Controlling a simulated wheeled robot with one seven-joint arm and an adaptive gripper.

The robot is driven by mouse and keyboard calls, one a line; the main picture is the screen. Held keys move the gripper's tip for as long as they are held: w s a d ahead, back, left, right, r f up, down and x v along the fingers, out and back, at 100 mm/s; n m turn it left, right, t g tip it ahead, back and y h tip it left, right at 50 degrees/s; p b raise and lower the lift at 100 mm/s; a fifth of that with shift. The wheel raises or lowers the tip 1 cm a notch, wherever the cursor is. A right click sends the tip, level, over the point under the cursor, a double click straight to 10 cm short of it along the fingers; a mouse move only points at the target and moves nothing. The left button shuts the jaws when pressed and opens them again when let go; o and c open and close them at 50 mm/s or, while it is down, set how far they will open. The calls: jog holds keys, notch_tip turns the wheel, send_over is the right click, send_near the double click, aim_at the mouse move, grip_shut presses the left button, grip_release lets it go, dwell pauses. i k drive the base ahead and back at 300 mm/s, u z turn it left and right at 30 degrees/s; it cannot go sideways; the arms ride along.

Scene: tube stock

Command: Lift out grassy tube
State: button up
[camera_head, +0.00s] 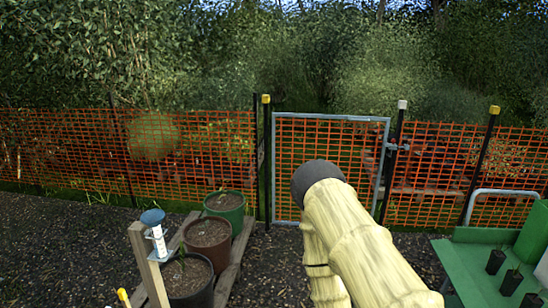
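Small black tubes with thin green shoots stand at the lower right: a rear one (495,262), a middle one (511,282) and a front one (530,301) cut by the picture edge. They are on a green surface (465,262). The shoots are too small to tell which tube is the grassy one. My arm, in a cream wrinkled cover with a dark rounded end, rises through the lower middle, left of the tubes. My gripper's fingers do not show.
A green box-like thing (534,235) and a grey metal rail (500,193) are by the tubes. Large pots, green (224,208), brown (207,240) and black (188,280), stand on a wooden pallet at left, near a post with a gauge (155,232). An orange mesh fence (60,150) with a gate (330,118) runs behind.

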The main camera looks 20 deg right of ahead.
aim_at(513, 279)
jog(key=z, duration=0.4)
jog(key=i, duration=1.55)
jog(key=z, duration=1.55)
jog(key=i, duration=1.05)
jog(key=z, duration=0.7)
